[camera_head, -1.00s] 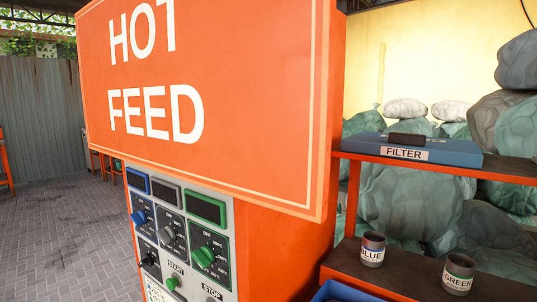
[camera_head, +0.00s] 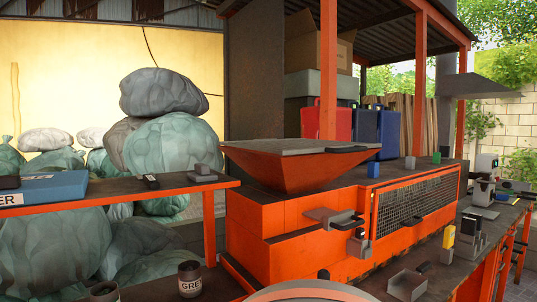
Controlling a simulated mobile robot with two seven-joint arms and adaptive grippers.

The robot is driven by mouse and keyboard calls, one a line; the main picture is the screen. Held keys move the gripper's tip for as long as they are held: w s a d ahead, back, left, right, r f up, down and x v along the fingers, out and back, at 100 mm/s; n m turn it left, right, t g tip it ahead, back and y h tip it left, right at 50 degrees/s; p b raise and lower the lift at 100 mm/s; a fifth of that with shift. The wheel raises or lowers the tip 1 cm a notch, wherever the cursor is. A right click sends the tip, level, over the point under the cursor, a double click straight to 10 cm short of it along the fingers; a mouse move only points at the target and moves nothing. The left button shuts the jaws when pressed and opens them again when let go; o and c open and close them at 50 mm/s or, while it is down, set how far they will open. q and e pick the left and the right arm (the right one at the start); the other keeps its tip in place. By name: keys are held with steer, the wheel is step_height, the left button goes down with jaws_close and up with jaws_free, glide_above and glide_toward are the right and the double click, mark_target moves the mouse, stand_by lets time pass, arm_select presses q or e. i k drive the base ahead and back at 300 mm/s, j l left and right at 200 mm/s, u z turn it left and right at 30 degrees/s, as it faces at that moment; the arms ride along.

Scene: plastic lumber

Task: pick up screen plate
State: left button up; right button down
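I cannot tell for sure which thing is the screen plate. A flat grey plate with a dark handle (camera_head: 328,216) sticks out from the front of the orange machine (camera_head: 275,250). A blue tray (camera_head: 58,188), partly cut off by the left edge, lies on the orange-edged shelf (camera_head: 150,187); a dark block is at its left end. Neither of my grippers is in view.
The machine carries a wide hopper (camera_head: 295,172) under a grey lid. A dark workbench (camera_head: 470,258) with small tools runs along the right. Two cups, one the green-label cup (camera_head: 190,279), stand on the lower shelf. Large bags (camera_head: 165,92) are piled behind.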

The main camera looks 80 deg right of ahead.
mark_target(445, 150)
steer(key=z, duration=3.8)
steer(key=i+l+z, duration=0.7)
steer(key=i+z, duration=0.15)
steer(key=i, duration=0.4)
steer(key=i+z, duration=0.3)
steer(key=i, duration=0.45)
steer(key=i+u, duration=0.15)
steer(key=i, duration=0.55)
steer(key=i+l+u, duration=0.15)
steer(key=i, duration=0.55)
steer(key=i+l+u, duration=0.1)
steer(key=i+u, duration=0.3)
steer(key=i+l+u, duration=0.15)
steer(key=u, duration=0.2)
steer(key=i+l+u, duration=0.2)
steer(key=u, duration=0.2)
steer(key=l, duration=0.1)
